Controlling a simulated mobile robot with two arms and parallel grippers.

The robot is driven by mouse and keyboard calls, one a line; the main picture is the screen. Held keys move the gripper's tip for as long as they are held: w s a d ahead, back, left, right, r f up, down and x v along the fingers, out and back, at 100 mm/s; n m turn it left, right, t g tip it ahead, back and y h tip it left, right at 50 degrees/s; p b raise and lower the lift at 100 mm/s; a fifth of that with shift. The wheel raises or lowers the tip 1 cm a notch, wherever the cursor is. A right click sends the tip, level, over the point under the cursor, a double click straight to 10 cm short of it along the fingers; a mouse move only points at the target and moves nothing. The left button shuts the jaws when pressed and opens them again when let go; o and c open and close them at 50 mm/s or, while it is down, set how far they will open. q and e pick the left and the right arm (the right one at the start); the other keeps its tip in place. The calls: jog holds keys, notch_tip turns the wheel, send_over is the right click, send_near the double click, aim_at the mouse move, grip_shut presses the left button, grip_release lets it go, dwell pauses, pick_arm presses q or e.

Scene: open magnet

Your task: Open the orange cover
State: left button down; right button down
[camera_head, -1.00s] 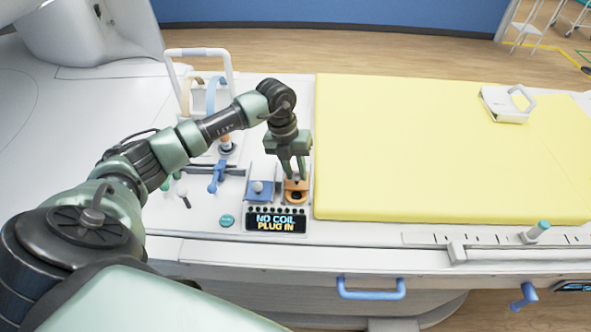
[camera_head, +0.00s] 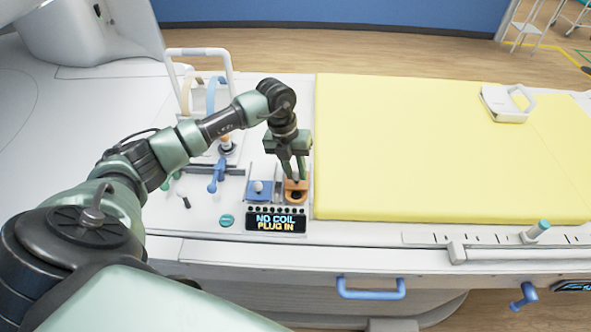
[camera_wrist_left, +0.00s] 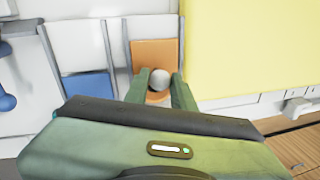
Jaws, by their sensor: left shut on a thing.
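The orange cover (camera_head: 296,195) sits on the bed's control panel, just left of the yellow mattress. In the left wrist view the orange cover (camera_wrist_left: 154,55) carries a round grey-white knob (camera_wrist_left: 158,80). My left gripper (camera_head: 296,178) points down at the cover. In the left wrist view its two green fingers (camera_wrist_left: 161,86) stand on either side of the knob, shut on it. The fingers partly hide the cover in the head view. My right gripper is not in view.
A blue cover (camera_head: 259,190) with its own knob sits left of the orange one. A display (camera_head: 276,222) reading "NO COIL PLUG IN" lies in front. A blue lever (camera_head: 217,174) stands farther left. The yellow mattress (camera_head: 430,150) borders the panel's right side.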

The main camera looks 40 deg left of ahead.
pick_arm(q)
jog(key=shift+r, duration=0.1)
dwell(0.4)
jog(key=shift+w+a+b, duration=0.3)
jog(key=shift+w+b, duration=0.2)
jog(key=shift+b, duration=0.1)
jog(key=shift+w+a+b, duration=0.4)
jog(key=shift+w+b, duration=0.1)
jog(key=shift+w, duration=0.2)
jog(key=c, duration=1.2)
grip_release()
jog(key=shift+s, duration=0.1)
